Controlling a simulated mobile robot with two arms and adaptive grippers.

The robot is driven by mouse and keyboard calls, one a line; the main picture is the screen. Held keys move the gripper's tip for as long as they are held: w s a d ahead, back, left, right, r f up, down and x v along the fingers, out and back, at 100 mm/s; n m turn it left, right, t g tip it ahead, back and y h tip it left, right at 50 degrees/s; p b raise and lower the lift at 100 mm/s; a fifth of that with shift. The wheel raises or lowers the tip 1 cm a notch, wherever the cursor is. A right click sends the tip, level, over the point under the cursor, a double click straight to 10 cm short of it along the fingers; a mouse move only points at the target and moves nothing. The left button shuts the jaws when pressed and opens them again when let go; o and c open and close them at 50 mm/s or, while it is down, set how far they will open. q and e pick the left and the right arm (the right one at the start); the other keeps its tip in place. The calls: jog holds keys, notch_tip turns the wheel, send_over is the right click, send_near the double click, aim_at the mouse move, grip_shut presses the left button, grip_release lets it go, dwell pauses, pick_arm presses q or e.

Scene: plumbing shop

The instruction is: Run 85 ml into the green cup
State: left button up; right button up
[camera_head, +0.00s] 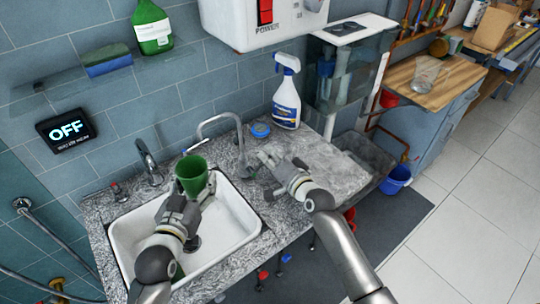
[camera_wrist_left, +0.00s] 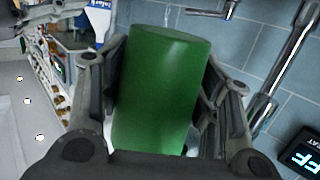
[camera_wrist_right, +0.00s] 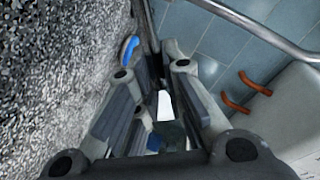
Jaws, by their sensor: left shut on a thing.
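The green cup (camera_head: 192,172) is upright over the white sink (camera_head: 226,238), just below the end of the curved grey tap (camera_head: 229,117). My left gripper (camera_head: 188,204) is shut around the cup; the left wrist view shows the green cup (camera_wrist_left: 160,95) between both fingers. A thin pale line shows above the rim there; I cannot tell whether it is water. The inside of the cup and any level are hidden. My right gripper (camera_head: 266,172) is open and empty over the counter, right of the tap's base; its fingers (camera_wrist_right: 155,85) show a gap between them.
A second tap (camera_head: 148,162) stands at the sink's left. A dark panel (camera_head: 67,130) on the wall reads OFF. A spray bottle (camera_head: 287,95) and a blue round thing (camera_head: 260,130) are behind my right gripper. The grey speckled counter (camera_head: 338,165) is clear to the right.

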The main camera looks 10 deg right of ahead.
jog(key=o, duration=0.5)
jog(key=v, duration=1.2)
jog(key=shift+d, duration=0.1)
pick_arm(q)
jog(key=r+x, duration=0.1)
jog(key=x, duration=0.6)
jog(key=shift+w, duration=0.3)
